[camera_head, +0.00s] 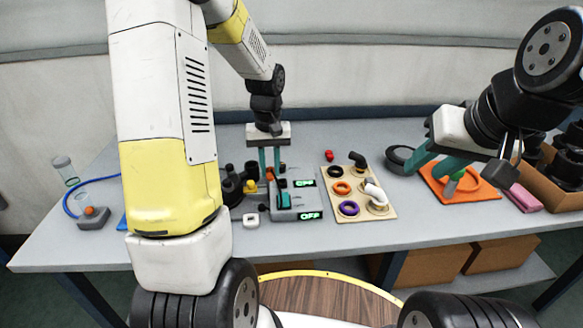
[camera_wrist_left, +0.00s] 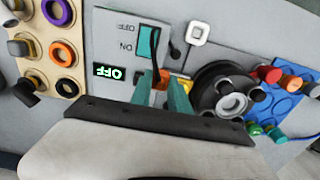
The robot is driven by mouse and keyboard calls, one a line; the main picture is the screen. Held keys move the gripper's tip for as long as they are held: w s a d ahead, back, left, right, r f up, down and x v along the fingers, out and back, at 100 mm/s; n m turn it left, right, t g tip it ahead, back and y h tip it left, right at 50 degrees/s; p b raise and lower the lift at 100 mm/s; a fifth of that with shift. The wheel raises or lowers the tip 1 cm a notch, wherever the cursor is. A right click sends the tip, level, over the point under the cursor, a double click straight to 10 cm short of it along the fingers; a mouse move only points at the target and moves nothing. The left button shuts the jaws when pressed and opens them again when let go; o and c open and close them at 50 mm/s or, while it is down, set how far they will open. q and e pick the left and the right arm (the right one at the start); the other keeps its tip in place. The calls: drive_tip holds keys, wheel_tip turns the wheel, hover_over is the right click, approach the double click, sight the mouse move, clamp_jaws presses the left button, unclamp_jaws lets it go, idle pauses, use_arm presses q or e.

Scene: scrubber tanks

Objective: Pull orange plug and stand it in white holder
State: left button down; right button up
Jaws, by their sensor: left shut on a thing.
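An orange plug (camera_wrist_left: 159,86) with a black cord shows between the teal fingers of my left gripper (camera_wrist_left: 165,90), which is shut on it. In the head view my left gripper (camera_head: 270,172) is at the back left part of a grey switch box (camera_head: 300,201). The fingers partly hide the plug, and I cannot tell whether it is seated in the box or clear of it. The white holder (camera_head: 250,220), a small square piece, stands on the table left of the box; it also shows in the left wrist view (camera_wrist_left: 198,29). My right gripper (camera_head: 455,178) is open above an orange mat (camera_head: 485,192).
A wooden board (camera_head: 388,212) with coloured rings and pipe fittings lies right of the box. Black round parts (camera_head: 232,188) stand left of it. A cardboard box (camera_head: 565,190) is far right. The table's front left is mostly bare.

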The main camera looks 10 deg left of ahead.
use_arm(q)
drive_tip(key=s+a, duration=0.4)
drive_tip(key=s, duration=0.5)
drive_tip(key=shift+d, duration=0.1)
drive_tip(key=shift+f, duration=3.35)
drive_tip(key=shift+f, duration=0.15)
drive_tip(key=shift+f, duration=0.9)
drive_tip(key=c, duration=0.7)
unclamp_jaws()
